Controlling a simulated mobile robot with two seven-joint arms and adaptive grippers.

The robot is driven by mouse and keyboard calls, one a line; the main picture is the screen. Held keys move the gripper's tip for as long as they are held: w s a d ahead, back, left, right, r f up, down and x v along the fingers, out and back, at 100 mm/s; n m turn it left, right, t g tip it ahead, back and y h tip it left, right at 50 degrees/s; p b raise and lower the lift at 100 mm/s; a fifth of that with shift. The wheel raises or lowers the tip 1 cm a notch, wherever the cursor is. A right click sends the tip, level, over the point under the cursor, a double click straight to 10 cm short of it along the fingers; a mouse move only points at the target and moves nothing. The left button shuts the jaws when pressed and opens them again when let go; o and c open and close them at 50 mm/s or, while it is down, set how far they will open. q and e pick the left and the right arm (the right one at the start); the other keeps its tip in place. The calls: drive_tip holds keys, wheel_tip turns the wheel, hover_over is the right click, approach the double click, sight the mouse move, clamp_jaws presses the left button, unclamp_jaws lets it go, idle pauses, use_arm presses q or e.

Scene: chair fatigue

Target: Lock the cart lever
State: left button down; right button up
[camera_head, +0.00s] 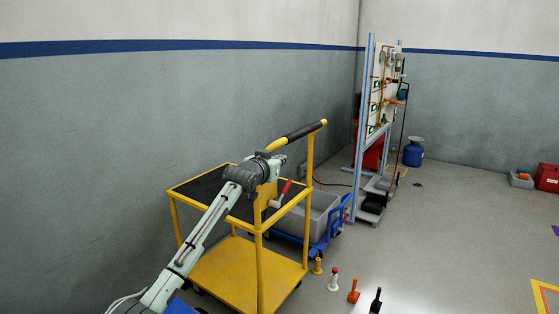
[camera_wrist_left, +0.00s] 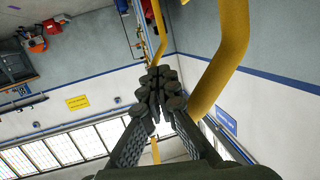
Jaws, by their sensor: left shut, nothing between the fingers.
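The yellow cart (camera_head: 258,226) stands left of centre in the head view, with a dark top mat and a raised handle with a black grip (camera_head: 304,132). A red and whitish lever-like part (camera_head: 286,189) shows at the cart's near right side; I cannot tell its lock state. My left arm reaches over the cart, its wrist near the handle's lower end. My left gripper (camera_wrist_left: 158,88) is shut and empty in the wrist view, beside a thick yellow tube (camera_wrist_left: 222,60), apparently the cart's handle. Contact is not clear. My right gripper is out of view.
A grey bin on a blue dolly (camera_head: 318,220) stands behind the cart. Several small coloured posts (camera_head: 334,280) stand on the floor at its right. A tall panel rack (camera_head: 380,100) stands farther back. The floor at right is mostly clear.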

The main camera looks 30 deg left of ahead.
use_arm(q)
drive_tip(key=shift+s+r, duration=0.1)
drive_tip(key=shift+r, duration=0.05)
idle(0.4)
drive_tip(key=s+d+f+m+g, duration=0.15)
drive_tip(key=s+f, duration=0.45)
drive_tip(key=f, duration=0.6)
drive_tip(key=s+d+f+g, duration=0.3)
drive_tip(key=s+f, duration=0.3)
drive_tip(key=f, duration=0.6)
drive_tip(key=s+d+f+g, duration=0.25)
drive_tip(key=s+f, duration=0.45)
drive_tip(key=f, duration=0.5)
drive_tip(key=s+d+f+g, duration=0.2)
drive_tip(key=s+f, duration=0.4)
drive_tip(key=s, duration=0.5)
drive_tip(key=s+d+f+m+g, duration=0.1)
drive_tip(key=s+d+f+g, duration=0.1)
drive_tip(key=s+f, duration=0.4)
drive_tip(key=s+d+f+g, duration=0.2)
drive_tip(key=s+f, duration=0.5)
drive_tip(key=s, duration=0.9)
drive_tip(key=shift+d+h, duration=0.25)
drive_tip(key=shift+h, duration=0.05)
